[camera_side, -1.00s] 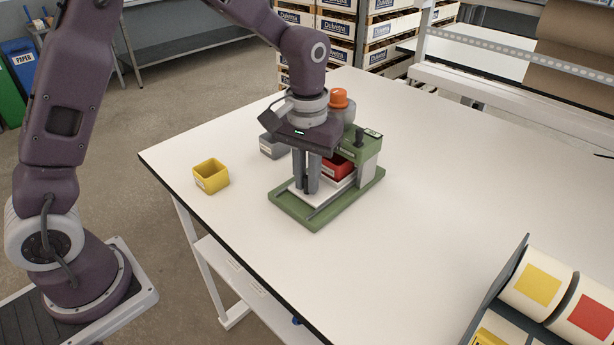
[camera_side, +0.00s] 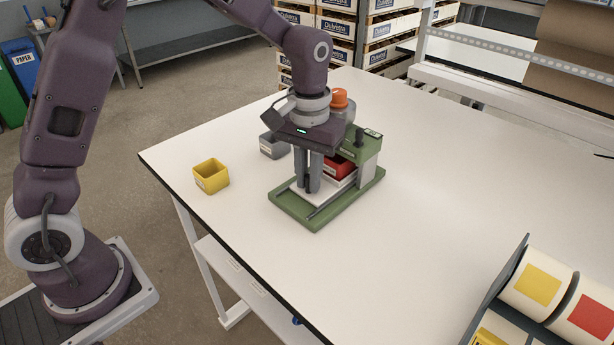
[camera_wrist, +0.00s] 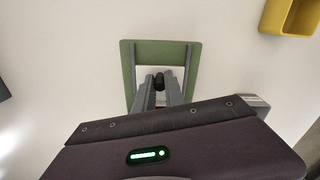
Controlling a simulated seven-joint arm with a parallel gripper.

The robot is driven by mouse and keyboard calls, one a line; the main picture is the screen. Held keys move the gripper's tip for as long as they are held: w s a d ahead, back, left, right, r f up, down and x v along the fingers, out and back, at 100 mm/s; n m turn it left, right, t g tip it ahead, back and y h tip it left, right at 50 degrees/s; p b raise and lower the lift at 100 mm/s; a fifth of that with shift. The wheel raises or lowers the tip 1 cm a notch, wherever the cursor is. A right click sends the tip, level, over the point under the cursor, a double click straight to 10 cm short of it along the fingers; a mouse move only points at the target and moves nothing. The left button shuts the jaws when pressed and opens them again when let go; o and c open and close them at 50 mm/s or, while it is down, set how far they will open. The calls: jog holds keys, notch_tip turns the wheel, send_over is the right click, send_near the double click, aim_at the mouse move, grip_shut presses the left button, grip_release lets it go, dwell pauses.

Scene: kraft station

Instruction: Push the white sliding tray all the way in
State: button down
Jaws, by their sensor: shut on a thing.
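The white sliding tray (camera_side: 318,199) lies on the rails of a green base (camera_side: 318,222), and a red bin (camera_side: 340,168) sits at its inner end, under the green machine head. In the wrist view, part of the white tray (camera_wrist: 150,70) shows between the dark rails. My gripper (camera_side: 308,188) points straight down over the tray's outer part. Its fingers are shut on a small black handle (camera_wrist: 158,79), seen between them in the wrist view. The fingers hide part of the tray and the handle in the side view. The tray's inner end is hidden.
The green machine head (camera_side: 366,150) stands at the right end of the base. A jar with an orange lid (camera_side: 340,98) is behind it. A grey bin (camera_side: 273,146) and a yellow bin (camera_side: 211,176) stand to the left. The table in front is clear.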

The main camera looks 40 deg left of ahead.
jog(key=shift+w, duration=1)
jog(key=c, duration=1.4)
grip_release()
jog(key=shift+r, duration=0.1)
notch_tip(320, 180, up, 7)
